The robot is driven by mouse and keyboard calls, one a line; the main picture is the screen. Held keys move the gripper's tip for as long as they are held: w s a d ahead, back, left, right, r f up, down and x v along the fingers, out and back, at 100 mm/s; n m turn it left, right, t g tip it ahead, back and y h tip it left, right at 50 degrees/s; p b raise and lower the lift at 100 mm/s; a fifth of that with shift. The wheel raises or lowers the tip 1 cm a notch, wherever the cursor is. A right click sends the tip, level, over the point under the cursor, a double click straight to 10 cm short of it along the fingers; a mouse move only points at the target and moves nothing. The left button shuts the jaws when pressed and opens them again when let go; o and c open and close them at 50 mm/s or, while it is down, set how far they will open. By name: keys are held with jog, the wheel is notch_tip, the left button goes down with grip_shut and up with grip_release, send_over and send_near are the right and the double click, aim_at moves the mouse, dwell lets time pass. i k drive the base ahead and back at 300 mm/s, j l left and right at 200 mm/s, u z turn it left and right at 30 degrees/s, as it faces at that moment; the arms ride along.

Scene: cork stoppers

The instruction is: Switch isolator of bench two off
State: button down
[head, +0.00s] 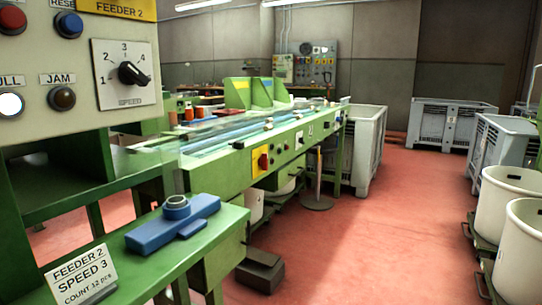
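A red rotary switch on a yellow plate (262,161), which looks like an isolator, is on the front side panel of the long green bench (215,176) in the middle of the head view. Its handle is too small to tell whether it stands on or off. No bench number can be read on that bench, so I cannot tell whether it is bench two. My gripper is not in view.
A grey control panel (60,50) labelled FEEDER 2, with a speed dial (132,73), stands close at left. A blue fixture (150,237) and sign (80,276) are on a green shelf. Grey crates (447,122) and white tubs (515,195) flank clear red floor (370,235).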

aim_at(263, 160)
jog(key=i+l+u, duration=0.15)
jog(key=i+l, duration=0.9)
jog(key=l, duration=0.1)
